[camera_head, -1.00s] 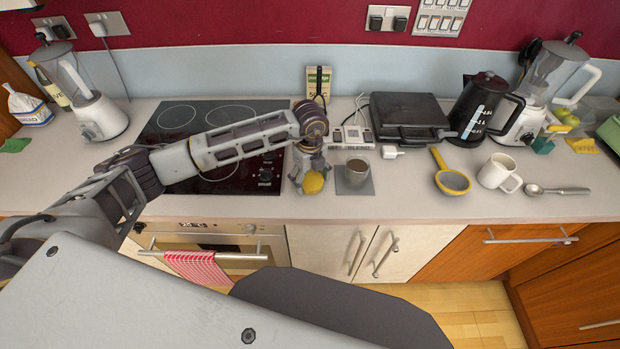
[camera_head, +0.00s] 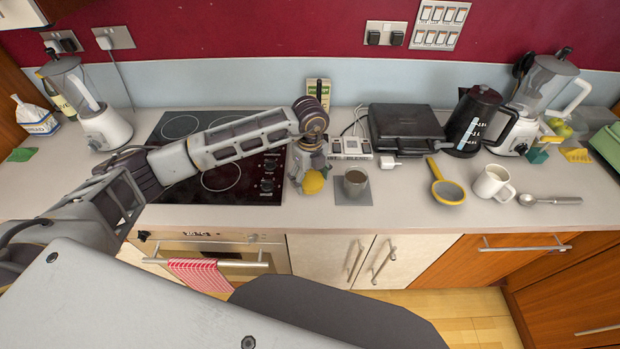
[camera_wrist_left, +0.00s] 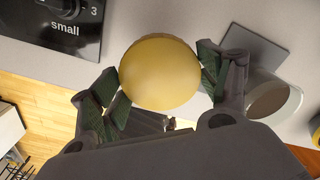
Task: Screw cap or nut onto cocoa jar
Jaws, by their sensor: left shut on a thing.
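My left gripper (camera_wrist_left: 160,85) is shut on a yellow rounded cap (camera_wrist_left: 160,72), with a finger on either side of it. In the head view the cap (camera_head: 313,183) shows just below my left gripper (camera_head: 308,172), over the counter at the right of the hob. A small grey-brown open-topped container (camera_head: 355,184), which may be the cocoa jar, stands upright on a grey square mat (camera_head: 366,199) just right of the gripper. Its open rim (camera_wrist_left: 273,100) shows at the right in the wrist view, apart from the cap. My right gripper is not in view.
The black hob (camera_head: 222,185) lies left of the gripper. A yellow strainer (camera_head: 447,190) and white mug (camera_head: 492,183) stand right. The front counter between container and strainer is clear.

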